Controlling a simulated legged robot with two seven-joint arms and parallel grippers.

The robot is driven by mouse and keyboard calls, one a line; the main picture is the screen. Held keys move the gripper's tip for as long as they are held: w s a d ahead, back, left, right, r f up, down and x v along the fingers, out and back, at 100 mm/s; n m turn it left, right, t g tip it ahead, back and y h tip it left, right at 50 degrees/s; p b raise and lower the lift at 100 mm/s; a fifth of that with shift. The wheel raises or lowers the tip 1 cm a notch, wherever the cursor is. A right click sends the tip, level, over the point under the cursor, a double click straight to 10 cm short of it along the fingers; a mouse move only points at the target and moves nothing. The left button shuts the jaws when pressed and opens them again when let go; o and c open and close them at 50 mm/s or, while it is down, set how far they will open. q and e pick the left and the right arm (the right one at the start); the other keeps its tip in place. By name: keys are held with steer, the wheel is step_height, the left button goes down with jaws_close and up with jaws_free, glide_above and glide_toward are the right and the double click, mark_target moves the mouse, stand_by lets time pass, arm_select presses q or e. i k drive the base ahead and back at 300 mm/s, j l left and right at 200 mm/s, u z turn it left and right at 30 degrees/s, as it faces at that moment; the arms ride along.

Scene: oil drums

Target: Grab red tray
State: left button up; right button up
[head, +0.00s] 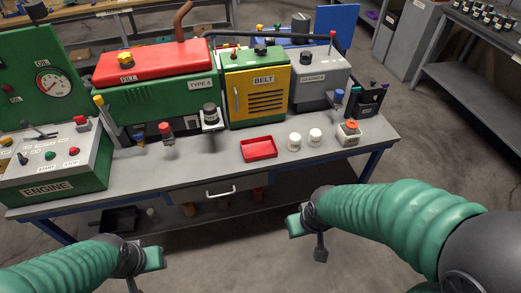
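The red tray (259,154) is a shallow rectangular tray lying on the grey workbench (215,168), near its front edge. It looks empty, and neither gripper touches it. My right gripper (307,240) is in front of the bench, below and to the right of the tray. My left gripper (143,272) is at the lower left, in front of the bench and well away from the tray. Nothing shows held in either gripper. How far their fingers are apart is not clear from this angle.
Two white containers (295,141) and a small jar with an orange top (349,132) stand right of the tray. The green engine machine (160,100) and the yellow belt door (257,92) rise behind it. A drawer handle (220,192) sticks out below the bench edge.

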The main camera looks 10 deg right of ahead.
mark_target(262, 148)
steer(key=i+l, duration=0.2)
steer(key=l, duration=0.15)
steer(key=i+l, duration=0.2)
steer(key=l, duration=0.2)
steer(key=i+l, duration=0.2)
steer(key=l, duration=0.15)
steer(key=i+l+u, duration=0.1)
steer(key=l, duration=0.25)
steer(key=i+l, duration=0.45)
steer(key=l, duration=0.3)
steer(key=i+l, duration=0.2)
steer(key=l, duration=0.2)
